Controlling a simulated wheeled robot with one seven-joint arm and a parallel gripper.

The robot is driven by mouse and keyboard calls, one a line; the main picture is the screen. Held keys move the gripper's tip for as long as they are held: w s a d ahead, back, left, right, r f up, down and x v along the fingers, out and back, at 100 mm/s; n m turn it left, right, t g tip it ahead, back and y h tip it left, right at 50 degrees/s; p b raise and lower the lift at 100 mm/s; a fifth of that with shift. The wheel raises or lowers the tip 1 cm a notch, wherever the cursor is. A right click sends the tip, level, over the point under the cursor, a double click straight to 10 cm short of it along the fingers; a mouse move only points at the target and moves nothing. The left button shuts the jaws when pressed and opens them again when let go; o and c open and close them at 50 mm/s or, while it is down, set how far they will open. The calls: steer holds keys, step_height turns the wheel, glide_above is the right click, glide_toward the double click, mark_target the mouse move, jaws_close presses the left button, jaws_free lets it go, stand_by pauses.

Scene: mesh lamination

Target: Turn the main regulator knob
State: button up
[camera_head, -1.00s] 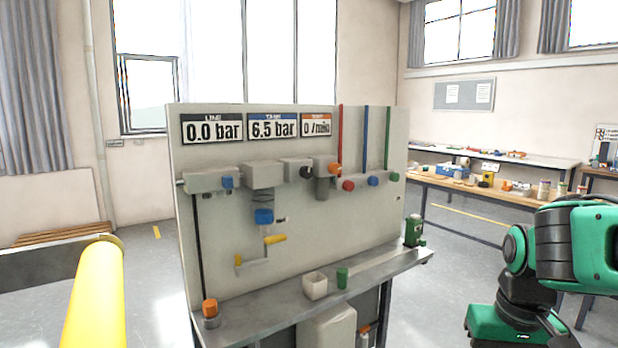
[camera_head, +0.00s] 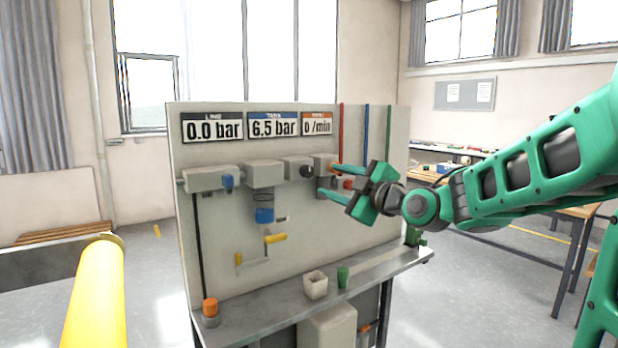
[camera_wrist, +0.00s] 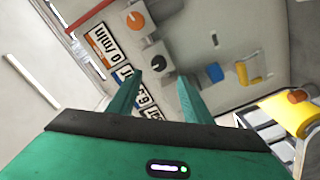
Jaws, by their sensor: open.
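A grey upright panel (camera_head: 300,220) carries a row of grey units with knobs. A round black knob (camera_head: 306,172) is on the third unit, and an orange knob is on the fourth. Which one is the main regulator knob is not labelled. My gripper (camera_head: 328,180) is open and empty in front of the fourth unit, to the right of the black knob. In the wrist view, the black knob (camera_wrist: 158,62) lies just beyond and between my fingertips (camera_wrist: 158,77). The orange knob (camera_wrist: 135,20) is further up, clear of the fingers. I cannot tell how far off the panel the fingertips are.
Displays at the top read 0.0 bar (camera_head: 212,130), 6.5 bar (camera_head: 272,127) and 0 /min (camera_head: 317,126). A white box (camera_head: 315,285) stands on the ledge below.

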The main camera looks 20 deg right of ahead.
mark_target(309, 173)
steer(key=x, duration=1)
steer(key=shift+w, duration=0.3)
steer(key=c, duration=1.1)
